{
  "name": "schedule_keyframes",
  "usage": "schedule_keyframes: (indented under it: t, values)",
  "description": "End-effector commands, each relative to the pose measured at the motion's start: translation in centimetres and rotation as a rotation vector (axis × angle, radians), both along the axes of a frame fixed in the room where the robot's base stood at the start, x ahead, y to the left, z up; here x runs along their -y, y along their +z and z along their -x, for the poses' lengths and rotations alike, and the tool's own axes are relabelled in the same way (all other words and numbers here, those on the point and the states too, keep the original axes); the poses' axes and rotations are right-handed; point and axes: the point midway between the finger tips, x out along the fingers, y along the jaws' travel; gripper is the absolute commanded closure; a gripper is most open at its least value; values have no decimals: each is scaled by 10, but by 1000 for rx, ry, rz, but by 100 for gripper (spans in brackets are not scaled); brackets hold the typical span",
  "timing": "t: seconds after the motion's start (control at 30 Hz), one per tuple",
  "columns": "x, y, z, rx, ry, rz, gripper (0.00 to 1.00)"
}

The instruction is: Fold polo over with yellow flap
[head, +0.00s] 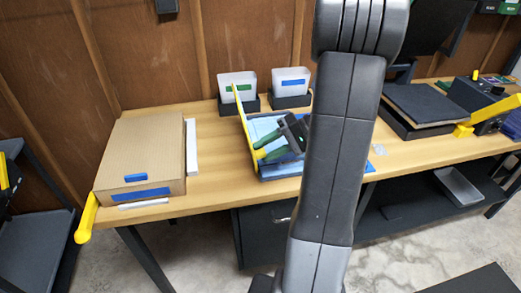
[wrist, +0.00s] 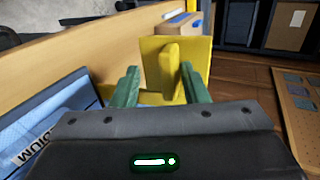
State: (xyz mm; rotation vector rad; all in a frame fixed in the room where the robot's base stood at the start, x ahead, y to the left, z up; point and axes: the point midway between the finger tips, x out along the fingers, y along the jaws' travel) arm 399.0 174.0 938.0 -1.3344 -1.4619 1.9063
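The yellow flap (head: 241,117) stands raised at the left side of the blue folding area on the bench. In the wrist view the yellow flap (wrist: 190,50) is ahead, with an upright yellow tab (wrist: 169,70) on its near face. My gripper (head: 262,147) is at the flap; in the wrist view its green fingers (wrist: 160,84) stand apart, one on each side of the tab, with gaps visible. The light blue polo (head: 264,126) appears to lie beside the flap, partly hidden by my gripper and arm. A blue surface with a white label (wrist: 40,143) shows at the lower left.
A cardboard box (head: 145,155) sits at the bench's left end, beside a yellow handle (head: 87,218). Two bins (head: 238,84) (head: 291,80) stand behind the folding area. A dark flat device (head: 425,105) is to the right. Bare bench (head: 215,170) lies between box and folding area.

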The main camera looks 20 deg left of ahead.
Motion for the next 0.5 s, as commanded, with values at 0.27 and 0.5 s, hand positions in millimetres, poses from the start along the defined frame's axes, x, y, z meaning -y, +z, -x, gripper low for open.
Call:
schedule_keyframes:
  t: [0.27,0.5]
  values:
    - [18,4,-11,1,-3,1,64]
    - [31,8,-20,1,-2,0,64]
